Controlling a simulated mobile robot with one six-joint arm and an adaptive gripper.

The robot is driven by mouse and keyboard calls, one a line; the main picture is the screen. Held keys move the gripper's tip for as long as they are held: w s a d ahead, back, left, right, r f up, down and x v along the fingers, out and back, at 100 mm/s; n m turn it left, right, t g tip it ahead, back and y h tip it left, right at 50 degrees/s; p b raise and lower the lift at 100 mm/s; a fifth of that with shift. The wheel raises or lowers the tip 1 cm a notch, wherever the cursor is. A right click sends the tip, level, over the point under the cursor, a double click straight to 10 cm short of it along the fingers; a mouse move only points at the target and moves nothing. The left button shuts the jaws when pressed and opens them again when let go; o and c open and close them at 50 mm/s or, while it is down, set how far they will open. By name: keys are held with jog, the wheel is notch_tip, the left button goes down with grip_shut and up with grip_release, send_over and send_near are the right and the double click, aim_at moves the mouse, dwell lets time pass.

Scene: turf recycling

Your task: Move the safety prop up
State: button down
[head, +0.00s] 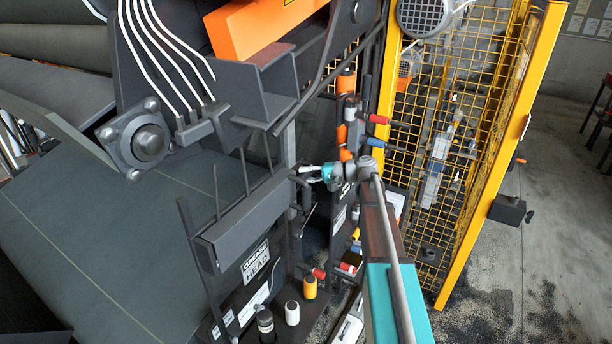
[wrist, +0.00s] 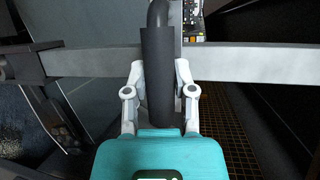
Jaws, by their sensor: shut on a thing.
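The part in my jaws, which I take to be the safety prop (wrist: 157,85), shows in the wrist view as a dark upright sleeve with a curved grey rod at its top. My gripper (wrist: 158,75) has its two pale fingers on either side of this sleeve and is shut on it. In the head view my gripper (head: 304,172), with its teal body, reaches left to the dark frame beside the grease head stand. There the held part is small and mostly hidden by the gripper and frame. Its far ends cannot be made out.
A grey bar (wrist: 240,64) crosses behind the sleeve in the wrist view. In the head view a yellow mesh guard (head: 470,150) stands right of my arm. An orange machine part (head: 255,30) hangs above. Bottles (head: 292,313) stand low. Open floor (head: 565,240) lies far right.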

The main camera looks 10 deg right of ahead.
jog(key=shift+w+r, duration=0.15)
jog(key=shift+r, duration=0.1)
jog(key=shift+c, duration=2.2)
grip_release()
jog(key=shift+f, duration=0.15)
